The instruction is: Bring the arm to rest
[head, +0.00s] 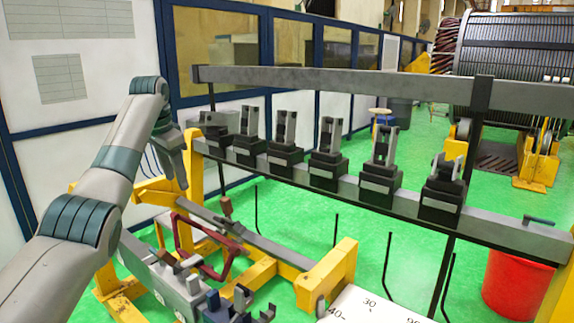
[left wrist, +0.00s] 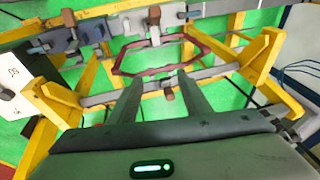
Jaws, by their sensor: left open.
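My left arm (head: 110,170) comes in from the left, rises to a bend and hangs down to my left gripper (head: 174,165), in front of the yellow frame's upper left end. In the left wrist view my left gripper (left wrist: 159,80) has its two fingers spread apart, with nothing held between them. Beyond the fingertips, and apart from them as far as I can tell, is a dark red six-sided loop (left wrist: 122,57). The same loop (head: 186,258) lies on the yellow frame in the head view. My right gripper is not in view.
A yellow frame (head: 335,272) with grey bars stands below. A long grey rail (head: 500,230) carries several black clamp blocks (head: 380,185). A red bucket (head: 515,285) is at right. A wound cylinder (head: 515,55) stands behind. Green floor (head: 300,215) shows between.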

